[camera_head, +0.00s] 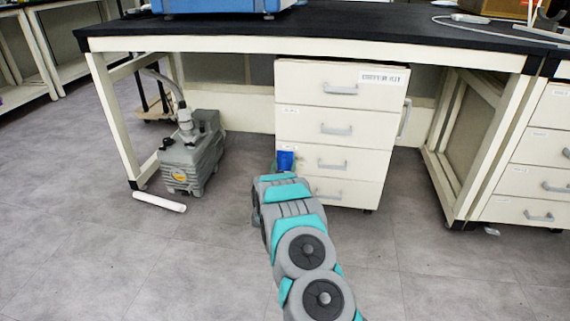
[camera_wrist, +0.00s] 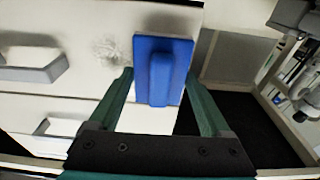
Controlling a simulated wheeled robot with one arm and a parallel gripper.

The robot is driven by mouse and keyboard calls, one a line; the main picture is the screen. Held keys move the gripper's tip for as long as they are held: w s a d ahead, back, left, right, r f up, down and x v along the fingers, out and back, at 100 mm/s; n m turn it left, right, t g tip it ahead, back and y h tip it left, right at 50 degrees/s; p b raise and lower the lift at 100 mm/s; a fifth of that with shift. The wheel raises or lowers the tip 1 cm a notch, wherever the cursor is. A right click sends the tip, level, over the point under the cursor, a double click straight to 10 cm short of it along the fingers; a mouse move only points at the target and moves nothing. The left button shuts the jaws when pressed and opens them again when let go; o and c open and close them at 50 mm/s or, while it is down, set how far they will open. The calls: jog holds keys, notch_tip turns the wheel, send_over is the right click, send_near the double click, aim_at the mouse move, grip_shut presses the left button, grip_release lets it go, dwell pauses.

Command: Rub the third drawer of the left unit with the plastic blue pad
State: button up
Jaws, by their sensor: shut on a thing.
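The white drawer unit (camera_head: 322,97) stands under the bench in the head view. Its third drawer (camera_head: 352,156) from the top is closed, with a grey handle. The blue pad (camera_head: 285,160) is in front of this drawer's left end. In the wrist view the blue pad (camera_wrist: 178,50) has a raised grip between the green fingers of my gripper (camera_wrist: 160,75). My gripper is shut on it. The pad is close to the drawer front; I cannot tell whether it touches. A dark smudge (camera_wrist: 107,50) shows on the white drawer front beside the pad.
A grey pump (camera_head: 195,150) stands on the floor left of the unit, with a white tube (camera_head: 159,201) lying in front. Bench legs and a second drawer unit (camera_head: 540,160) are on the right. The black bench top (camera_head: 330,27) overhangs the drawers.

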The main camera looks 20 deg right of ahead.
jog(key=shift+r+v, duration=0.15)
jog(key=shift+v, duration=1.1)
jog(key=shift+r+v, duration=0.15)
jog(key=shift+v, duration=1.1)
jog(key=shift+s, duration=0.1)
jog(key=v, duration=0.2)
jog(key=shift+s+a+r, duration=0.1)
jog(key=shift+s+a, duration=0.2)
